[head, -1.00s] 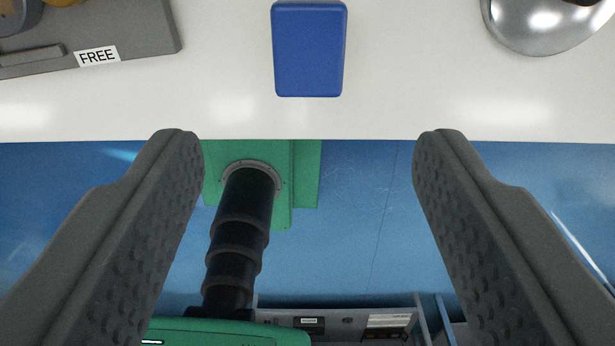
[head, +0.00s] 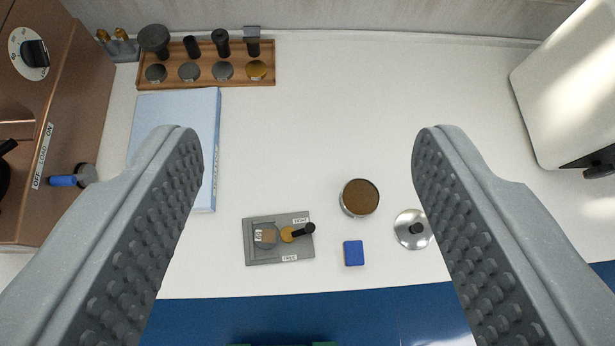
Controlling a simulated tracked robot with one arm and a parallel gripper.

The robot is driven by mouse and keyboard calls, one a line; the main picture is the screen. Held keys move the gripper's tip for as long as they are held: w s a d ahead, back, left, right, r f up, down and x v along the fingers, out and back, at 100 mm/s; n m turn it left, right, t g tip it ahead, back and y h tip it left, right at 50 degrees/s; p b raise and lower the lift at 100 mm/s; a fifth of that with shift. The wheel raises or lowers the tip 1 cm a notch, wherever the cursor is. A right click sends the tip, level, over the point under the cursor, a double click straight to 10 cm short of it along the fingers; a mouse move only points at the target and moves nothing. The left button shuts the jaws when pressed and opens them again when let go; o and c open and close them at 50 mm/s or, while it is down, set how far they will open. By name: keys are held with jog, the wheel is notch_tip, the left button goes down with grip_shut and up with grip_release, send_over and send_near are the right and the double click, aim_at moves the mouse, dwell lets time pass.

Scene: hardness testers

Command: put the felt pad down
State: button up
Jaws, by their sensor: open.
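A small blue block (head: 353,253), which I take for the felt pad, lies flat on the white bench top (head: 300,130) near its front edge. My gripper (head: 308,130) is wide open, its two ribbed grey fingers at the left and right of the view. Nothing is held between them. The block shows in the gap between the fingers, well beyond them and clear of both.
A grey tray (head: 262,259) marked FREE, an open round tin (head: 360,197) and a shiny knobbed lid (head: 413,229) surround the block. A wooden rack (head: 215,79), pale blue book (head: 172,110), brown machine (head: 80,90) and white case (head: 575,90) stand farther out. The bench middle is clear.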

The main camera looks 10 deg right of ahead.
jog(key=s+a+r+t, duration=0.3)
jog(key=s+r, duration=0.5)
jog(key=r, duration=0.5)
jog(key=shift+s+a+t+y, duration=0.3)
jog(key=shift+s+t, duration=0.1)
